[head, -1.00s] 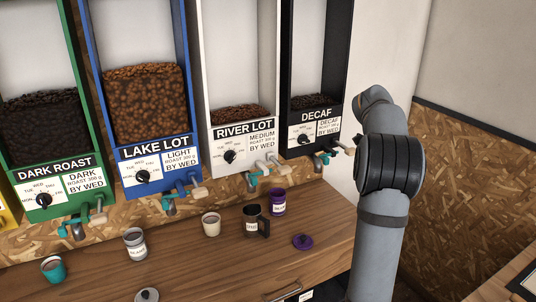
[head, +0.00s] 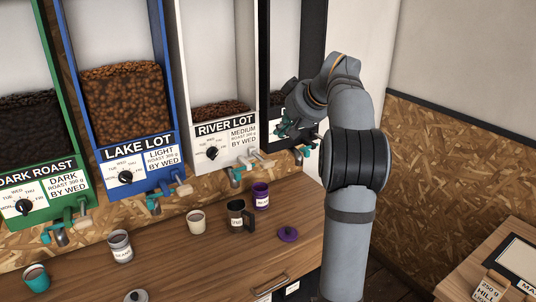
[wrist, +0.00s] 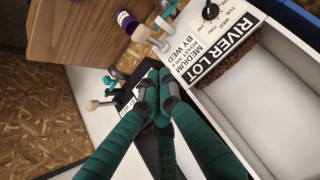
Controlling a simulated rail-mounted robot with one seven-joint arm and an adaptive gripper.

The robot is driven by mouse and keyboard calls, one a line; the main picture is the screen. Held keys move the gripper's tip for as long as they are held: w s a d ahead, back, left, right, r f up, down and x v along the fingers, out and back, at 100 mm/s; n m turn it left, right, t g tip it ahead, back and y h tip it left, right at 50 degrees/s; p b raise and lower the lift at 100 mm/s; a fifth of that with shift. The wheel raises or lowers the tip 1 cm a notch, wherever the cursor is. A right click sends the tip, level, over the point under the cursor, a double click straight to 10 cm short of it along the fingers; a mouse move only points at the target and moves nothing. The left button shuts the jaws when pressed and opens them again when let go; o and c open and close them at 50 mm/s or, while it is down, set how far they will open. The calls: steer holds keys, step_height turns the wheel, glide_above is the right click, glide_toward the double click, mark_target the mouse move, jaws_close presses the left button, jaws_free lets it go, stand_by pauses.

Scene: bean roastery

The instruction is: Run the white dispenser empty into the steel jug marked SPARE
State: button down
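The white dispenser (head: 182,60), labelled RIVER LOT, holds a shallow layer of brown beans (head: 220,109). A dark metallic jug (head: 236,214) with a handle and a small white label stands on the counter, roughly below that spout; the label is too small to read surely. My gripper (head: 284,128) is raised in front of the black dispenser, right of the white one. In the wrist view its teal fingertips (wrist: 157,84) are together, with nothing visible between them.
A cream cup (head: 196,222), purple labelled canister (head: 261,196) and purple lid (head: 287,234) surround the jug. A grey labelled canister (head: 120,246), teal cup (head: 36,278) and grey lid (head: 136,296) are further left. The black dispenser's lever (wrist: 97,105) is near my fingers.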

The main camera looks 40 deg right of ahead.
steer(key=shift+n, duration=0.8)
steer(key=p, duration=0.2)
glide_toward(262, 159)
steer(key=w, duration=0.1)
steer(key=w+r, duration=0.1)
steer(key=w, duration=0.1)
steer(key=shift+d+r, duration=0.1)
steer(key=shift+r, duration=0.05)
step_height(262, 159, down, 3)
steer(key=shift+w+r, duration=0.15)
steer(key=shift+f, duration=0.8)
steer(key=shift+d, duration=0.1)
